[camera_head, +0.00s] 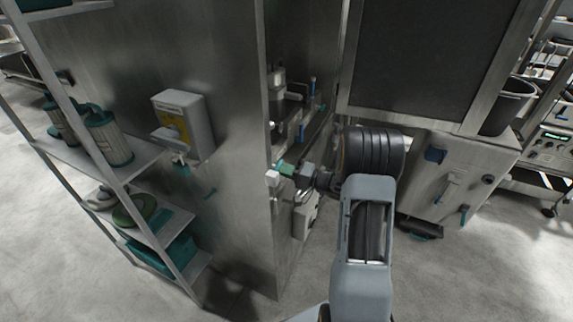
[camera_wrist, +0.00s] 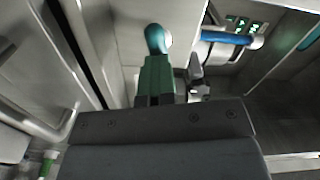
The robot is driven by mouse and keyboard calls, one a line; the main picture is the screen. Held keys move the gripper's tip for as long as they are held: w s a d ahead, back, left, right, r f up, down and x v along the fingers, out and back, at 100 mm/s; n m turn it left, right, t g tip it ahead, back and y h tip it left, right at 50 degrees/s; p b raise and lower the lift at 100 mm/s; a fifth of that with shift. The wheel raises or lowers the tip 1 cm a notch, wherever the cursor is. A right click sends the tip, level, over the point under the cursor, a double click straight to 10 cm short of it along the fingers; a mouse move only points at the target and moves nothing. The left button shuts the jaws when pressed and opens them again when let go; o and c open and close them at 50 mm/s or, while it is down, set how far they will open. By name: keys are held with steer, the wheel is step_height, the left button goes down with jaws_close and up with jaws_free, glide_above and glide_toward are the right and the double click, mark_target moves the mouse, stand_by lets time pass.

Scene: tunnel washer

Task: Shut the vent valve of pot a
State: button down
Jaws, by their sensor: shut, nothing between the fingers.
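My gripper (camera_head: 287,169) is at the corner of the tall steel cabinet, pointing left, with its green fingers together. In the wrist view the green fingers (camera_wrist: 156,80) stand up from the dark gripper body and nothing shows held. A rounded teal end (camera_wrist: 156,39) with a pale side shows at their tip. A blue lever (camera_wrist: 227,38) with a pale end is just right of the fingers, with a gap between in the picture. In the head view, blue handles (camera_head: 301,132) and (camera_head: 312,86) are in the recess behind my arm. I cannot tell which valve belongs to pot a.
The tall steel cabinet (camera_head: 225,60) is close on the left with a white dispenser box (camera_head: 183,122). A shelf rack (camera_head: 60,150) stands further left. A steel unit (camera_head: 465,170) with blue handles is at right, with a dark bin (camera_head: 508,105). Floor (camera_head: 470,270) is clear at lower right.

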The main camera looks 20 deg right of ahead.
steer(key=shift+w+a+r+m+p, duration=0.15)
steer(key=shift+r+m+p, duration=0.1)
steer(key=shift+m+p, duration=0.75)
steer(key=shift+w+r+m+p, duration=0.1)
steer(key=shift+r+m+p, duration=0.15)
steer(key=shift+m+p, duration=0.75)
steer(key=shift+f+p, duration=0.1)
steer(key=shift+p, duration=0.65)
steer(key=c, duration=1.8)
jaws_free()
steer(key=o, duration=0.4)
steer(key=shift+s, duration=0.1)
steer(key=o, duration=0.5)
steer(key=shift+s+f, duration=0.25)
steer(key=shift+f, duration=0.1)
steer(key=shift+c, duration=0.2)
steer(key=shift+o, duration=0.8)
steer(key=shift+s+d+f+p, duration=0.1)
steer(key=shift+s+d+p, duration=0.05)
steer(key=shift+d+p, duration=0.2)
steer(key=o, duration=0.5)
steer(key=v, duration=0.4)
steer(key=shift+d, duration=0.15)
steer(key=shift+c, duration=0.2)
steer(key=shift+o, duration=0.2)
steer(key=shift+p+v, duration=0.45)
steer(key=shift+v, duration=0.75)
